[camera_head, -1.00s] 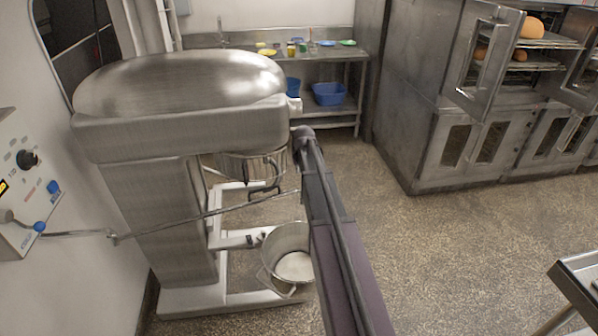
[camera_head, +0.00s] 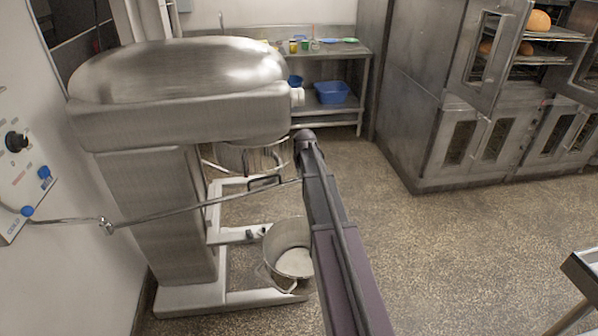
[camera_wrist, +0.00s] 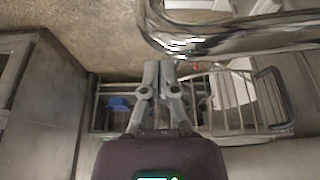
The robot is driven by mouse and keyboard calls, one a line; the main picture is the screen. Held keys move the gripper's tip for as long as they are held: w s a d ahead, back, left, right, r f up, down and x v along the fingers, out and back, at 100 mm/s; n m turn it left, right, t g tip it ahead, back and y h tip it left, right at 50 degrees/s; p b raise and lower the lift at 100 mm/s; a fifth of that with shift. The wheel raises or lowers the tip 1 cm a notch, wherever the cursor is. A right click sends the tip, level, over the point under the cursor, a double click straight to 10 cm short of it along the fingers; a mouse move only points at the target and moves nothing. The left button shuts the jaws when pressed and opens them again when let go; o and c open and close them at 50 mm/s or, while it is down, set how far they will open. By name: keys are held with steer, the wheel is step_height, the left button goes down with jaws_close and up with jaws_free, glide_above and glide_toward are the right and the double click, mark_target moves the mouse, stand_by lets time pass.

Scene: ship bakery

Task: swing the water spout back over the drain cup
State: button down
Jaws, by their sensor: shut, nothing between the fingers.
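The water spout (camera_head: 210,207) is a long thin metal pipe. It runs from the wall panel at the left, across the front of the mixer column, to beside my arm. Its far end is hidden behind my arm in the head view. In the wrist view a shiny chrome pipe, likely the spout (camera_wrist: 245,37), crosses the upper right with a bend near my fingertips. My gripper (camera_wrist: 158,66) is shut and empty, its tips just below that bend; I cannot tell whether they touch. I cannot make out the drain cup in either view.
A large steel mixer (camera_head: 180,100) stands at the left, with a metal pot (camera_head: 283,240) low beside its base. The wall panel (camera_head: 22,170) has blue knobs. Ovens (camera_head: 440,110) stand at the right, a steel table (camera_head: 345,62) at the back. The middle floor is clear.

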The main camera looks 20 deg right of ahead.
steer(key=shift+s+a, duration=0.25)
steer(key=shift+s, duration=0.85)
steer(key=shift+a, duration=0.1)
